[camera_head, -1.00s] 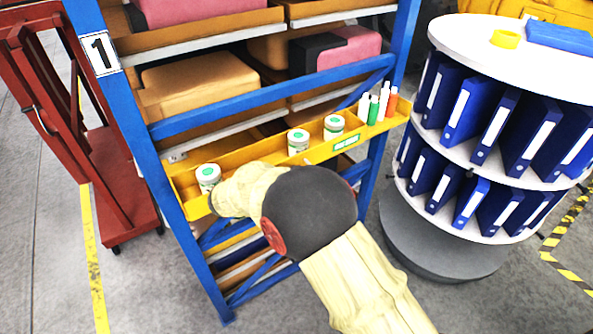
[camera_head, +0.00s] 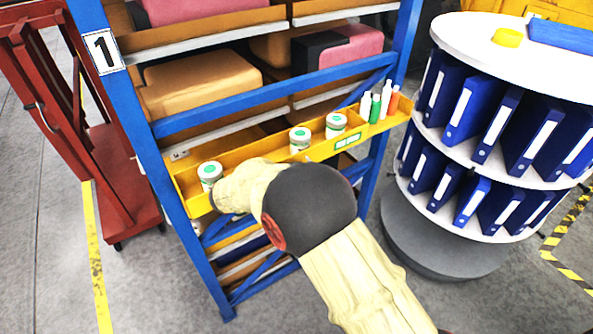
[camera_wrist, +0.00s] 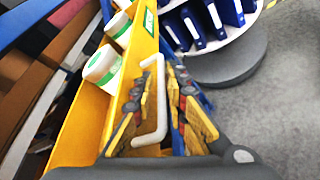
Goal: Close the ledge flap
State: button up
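The ledge flap (camera_head: 318,149) is the yellow front panel, with a green-edged label, along a narrow ledge on the blue rack. It also shows in the wrist view (camera_wrist: 143,48), where a white bar handle (camera_wrist: 161,100) stands off it. My gripper (camera_wrist: 168,72) is at the flap's front, with its two yellow-and-dark fingers apart on either side of the handle. I see no clear grip on the handle. In the head view my arm hides the gripper and part of the flap.
A round shelf of blue binders (camera_head: 487,145) is close on the right. A red cart (camera_head: 95,150) stands on the left.

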jog(key=v, duration=1.2)
jog(key=shift+f, duration=0.1)
jog(key=s+d+f+m+g+y, duration=0.1)
jog(key=s+d+f+m+g, duration=0.15)
jog(key=s+f, duration=0.35)
jog(key=s+d+f+m+g+y+b, duration=0.25)
jog(key=s+d+m+g, duration=0.3)
jog(key=s+d, duration=0.4)
jog(key=s+d+r+m+t+y+b, duration=0.1)
jog(key=s+d+r+m+y+b, duration=0.1)
jog(key=s+d+m+b, duration=0.3)
jog(key=s+d+r+m+t+y+b, duration=0.2)
jog(key=s+d+m+b, duration=0.4)
jog(key=s+d, duration=0.4)
jog(key=shift+d+r+m+y, duration=0.55)
jog(key=shift+m+y, duration=0.15)
jog(key=shift+y, duration=0.35)
jog(key=shift+s, duration=0.15)
